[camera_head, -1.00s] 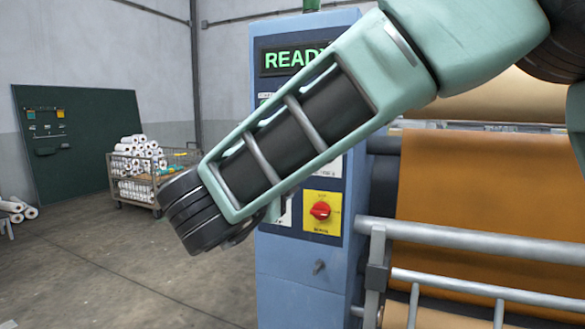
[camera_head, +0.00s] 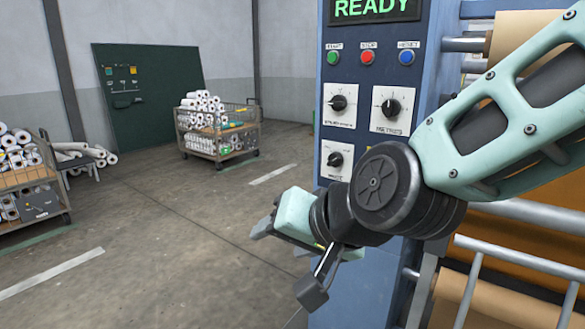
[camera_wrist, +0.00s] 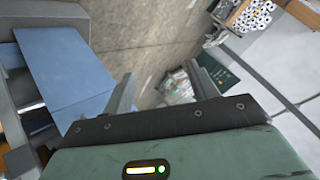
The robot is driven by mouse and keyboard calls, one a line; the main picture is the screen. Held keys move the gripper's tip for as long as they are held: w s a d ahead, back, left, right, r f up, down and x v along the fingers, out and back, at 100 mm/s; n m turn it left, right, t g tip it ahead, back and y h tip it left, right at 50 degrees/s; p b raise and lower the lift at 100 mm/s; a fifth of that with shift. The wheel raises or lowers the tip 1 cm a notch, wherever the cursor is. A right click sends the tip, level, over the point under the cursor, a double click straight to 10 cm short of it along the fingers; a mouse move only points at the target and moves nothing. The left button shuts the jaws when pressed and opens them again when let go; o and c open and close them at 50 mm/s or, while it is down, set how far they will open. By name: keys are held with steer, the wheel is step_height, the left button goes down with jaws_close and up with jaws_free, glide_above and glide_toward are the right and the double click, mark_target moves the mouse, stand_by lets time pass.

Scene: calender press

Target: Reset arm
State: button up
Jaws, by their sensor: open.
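My gripper (camera_head: 264,228) hangs in front of the lower part of the blue control cabinet in the head view, at the end of my bent arm. It points left and down, away from the press. In the wrist view, my gripper (camera_wrist: 162,74) shows its two fingers spread apart with nothing between them. The blue control cabinet (camera_head: 345,265) has a lit green READY display (camera_head: 372,8). Below it are a green button (camera_head: 333,57), a red button (camera_head: 367,58) and a blue button (camera_head: 406,57). Several black knobs sit lower; my arm hides the panel's lower right.
Metal rails (camera_head: 520,262) and rollers of the press lie to the right. A wire cart (camera_head: 218,141) with white rolls stands at the back. Another cart (camera_head: 62,203) is at the left edge. A dark green board (camera_head: 150,75) leans at the wall. Open concrete floor lies left of the cabinet.

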steer(key=s+d+f+n+g+h, duration=0.3)
steer(key=s+d+f+n+g, duration=0.1)
steer(key=s+d, duration=0.4)
steer(key=s+d+f+n+g+h, duration=0.3)
steer(key=s+d+f+n+g, duration=0.15)
steer(key=s+d, duration=0.4)
step_height(320, 180, up, 15)
steer(key=a+p, duration=0.1)
steer(key=p, duration=1.4)
steer(key=shift+a+f+t, duration=0.15)
steer(key=shift+t, duration=0.3)
steer(key=shift+w+m, duration=0.1)
steer(key=shift+m, duration=0.15)
steer(key=shift+c, duration=0.3)
